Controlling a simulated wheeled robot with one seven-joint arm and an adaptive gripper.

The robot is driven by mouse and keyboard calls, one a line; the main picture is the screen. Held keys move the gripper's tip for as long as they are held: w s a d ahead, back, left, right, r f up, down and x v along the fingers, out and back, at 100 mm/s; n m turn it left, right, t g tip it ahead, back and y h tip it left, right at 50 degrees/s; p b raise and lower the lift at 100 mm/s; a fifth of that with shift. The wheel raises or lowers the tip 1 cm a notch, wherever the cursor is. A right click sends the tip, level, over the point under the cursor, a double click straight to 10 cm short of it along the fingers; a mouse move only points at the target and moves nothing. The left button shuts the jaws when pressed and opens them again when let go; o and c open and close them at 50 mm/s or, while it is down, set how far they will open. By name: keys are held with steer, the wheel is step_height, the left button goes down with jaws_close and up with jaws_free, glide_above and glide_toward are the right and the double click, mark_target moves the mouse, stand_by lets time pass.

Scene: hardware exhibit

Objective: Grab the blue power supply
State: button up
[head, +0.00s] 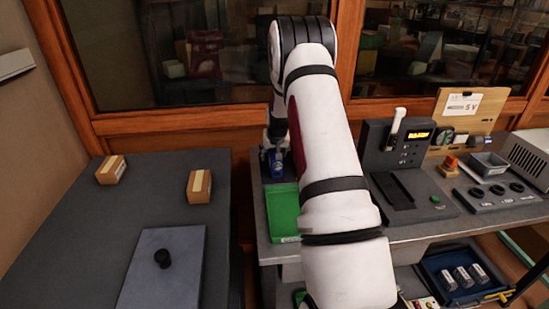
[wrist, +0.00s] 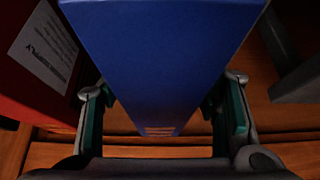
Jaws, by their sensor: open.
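The blue power supply (wrist: 160,55) fills the upper middle of the wrist view as a tall blue box, with small slots near its lower end. My gripper (wrist: 165,115) is open, with one green-padded finger on each side of the box. Gaps seem to show beside the fingers; I cannot tell if either touches it. In the head view, my gripper (head: 275,148) is at the back left of the workbench, mostly hidden by my arm. A small blue patch (head: 276,165) shows just below it, probably the same box.
A red box with a white label (wrist: 40,55) stands close on the left in the wrist view. A grey object (wrist: 300,80) is at right. In the head view, a green tray (head: 284,213) lies in front of my gripper, and a dark device (head: 405,165) stands right of my arm.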

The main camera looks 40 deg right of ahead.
steer(key=shift+f, duration=0.25)
stand_by(0.4)
jaws_close()
